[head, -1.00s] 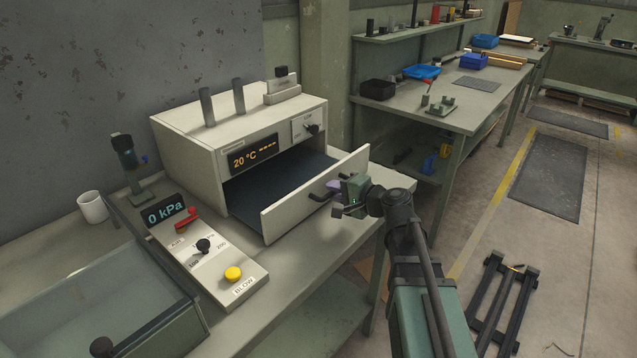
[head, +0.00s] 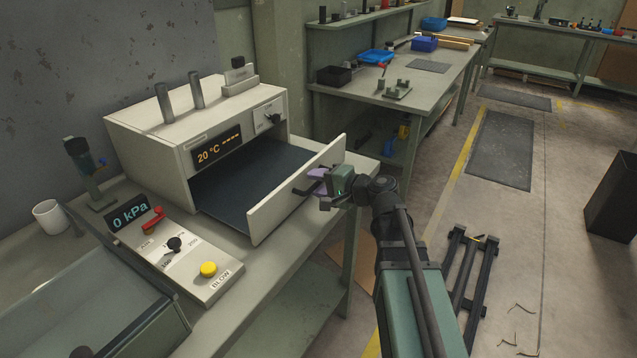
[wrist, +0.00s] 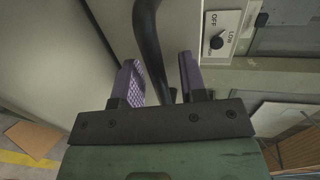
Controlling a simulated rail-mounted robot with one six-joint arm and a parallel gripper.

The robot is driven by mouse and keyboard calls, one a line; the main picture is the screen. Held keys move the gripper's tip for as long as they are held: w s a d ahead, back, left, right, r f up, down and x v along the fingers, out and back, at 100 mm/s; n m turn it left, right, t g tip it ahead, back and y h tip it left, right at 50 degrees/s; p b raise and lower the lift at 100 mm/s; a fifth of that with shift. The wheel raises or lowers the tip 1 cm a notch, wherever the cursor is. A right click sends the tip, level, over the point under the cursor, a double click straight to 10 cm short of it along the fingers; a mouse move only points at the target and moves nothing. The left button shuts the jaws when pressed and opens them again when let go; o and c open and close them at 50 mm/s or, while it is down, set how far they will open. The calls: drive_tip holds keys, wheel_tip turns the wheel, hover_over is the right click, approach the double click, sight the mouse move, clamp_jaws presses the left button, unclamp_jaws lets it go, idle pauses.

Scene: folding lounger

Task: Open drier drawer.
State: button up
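The drier (head: 150,145) is a pale box on the bench with a display reading 20 °C. Its drawer (head: 262,175) stands well out, with the dark floor showing behind the pale front panel. A black bar handle (head: 305,188) is on that panel; it also shows in the wrist view (wrist: 148,35). My gripper (head: 318,180) is at the handle, in front of the panel. In the wrist view, its purple fingers (wrist: 160,82) are spread, with the handle bar between them and room beside it.
A control panel (head: 175,250) with a yellow button and a 0 kPa display sits left of the drawer. A white mug (head: 50,217) and a glass-topped case (head: 80,310) are further left. A black folded frame (head: 470,275) lies on the floor at right.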

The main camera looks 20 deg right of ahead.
drive_tip(key=shift+s+d, duration=0.1)
drive_tip(key=p+v, duration=0.2)
drive_tip(key=v, duration=0.8)
drive_tip(key=shift+s+d, duration=0.2)
drive_tip(key=shift+s, duration=0.05)
drive_tip(key=s+a+f+n+g+h+p, duration=0.3)
drive_tip(key=s+f+n+g+h+p, duration=0.3)
drive_tip(key=g, duration=0.3)
drive_tip(key=s+a+r+n+g+h+p, duration=0.2)
drive_tip(key=s+a+r+n+h+p, duration=0.1)
drive_tip(key=a+p, duration=0.3)
drive_tip(key=shift+s+a+r+n+g+h, duration=0.3)
drive_tip(key=shift+s+a+r+h, duration=0.35)
drive_tip(key=shift+r, duration=0.2)
